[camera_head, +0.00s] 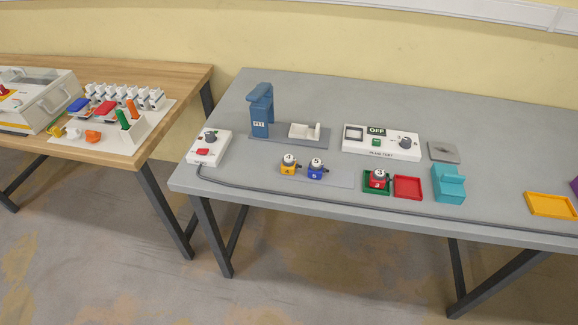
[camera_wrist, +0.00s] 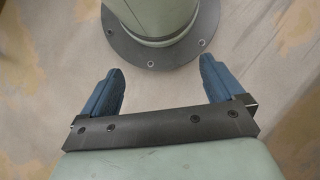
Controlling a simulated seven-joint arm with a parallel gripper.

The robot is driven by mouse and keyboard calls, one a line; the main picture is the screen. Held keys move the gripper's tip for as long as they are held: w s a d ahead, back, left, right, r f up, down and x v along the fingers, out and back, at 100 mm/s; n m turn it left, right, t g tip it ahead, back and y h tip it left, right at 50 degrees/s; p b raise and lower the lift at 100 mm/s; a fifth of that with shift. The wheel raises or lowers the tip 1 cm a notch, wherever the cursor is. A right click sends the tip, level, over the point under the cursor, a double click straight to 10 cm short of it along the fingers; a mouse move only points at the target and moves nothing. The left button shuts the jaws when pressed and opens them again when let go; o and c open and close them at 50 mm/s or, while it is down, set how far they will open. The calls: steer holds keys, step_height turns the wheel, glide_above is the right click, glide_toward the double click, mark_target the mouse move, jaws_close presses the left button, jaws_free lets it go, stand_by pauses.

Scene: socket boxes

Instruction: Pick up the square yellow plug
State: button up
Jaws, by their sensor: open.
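A small yellow plug (camera_head: 288,168) with a white, numbered top stands on a flat grey plate on the grey table in the head view. A similar blue plug (camera_head: 315,171) stands just to its right. A red plug (camera_head: 377,181) with a white top sits in a green square tray. My gripper (camera_wrist: 160,67) shows only in the wrist view, its two blue fingers wide apart with nothing between them. It hangs over the floor near my own base, away from the plugs. No plug shows in the wrist view.
A grey cable (camera_head: 330,200) runs along the table's front edge. Behind the plugs are a blue stand (camera_head: 260,112) and a white test box (camera_head: 381,142). To the right are a red tray (camera_head: 408,187), a teal block (camera_head: 449,184) and a yellow tray (camera_head: 551,205). A wooden table (camera_head: 185,85) stands left.

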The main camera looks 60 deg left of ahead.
steer(key=w+a+r+n+t+y, duration=0.25)
steer(key=w+a+r+n, duration=0.25)
steer(key=w+a+r, duration=1.55)
step_height(320, 180, up, 36)
steer(key=f+n+t+y, duration=0.15)
steer(key=n+t, duration=0.25)
steer(key=n, duration=0.9)
glide_above(289, 158)
steer(key=d, duration=0.4)
steer(key=r, duration=0.1)
steer(key=shift+x, duration=6.65)
steer(key=shift+w+y, duration=0.1)
steer(key=shift+y, duration=0.2)
